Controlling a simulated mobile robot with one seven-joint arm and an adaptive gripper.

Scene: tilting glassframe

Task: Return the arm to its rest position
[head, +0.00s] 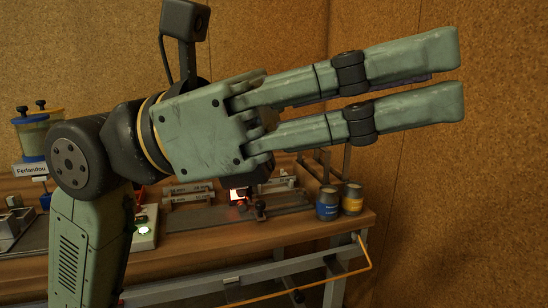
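My gripper (452,78) is raised high in the head view, close to the camera, and points to the right. Its two long green fingers lie roughly parallel with a gap between them, and I see nothing held there. It is open. My green arm rises from the lower left and bends at a dark round joint. The gripper is above and in front of the workbench, clear of it as seen here. Part of the bench behind my arm is hidden.
A wooden workbench (290,231) stands behind my arm. Cork-like walls (480,190) close the back and right.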

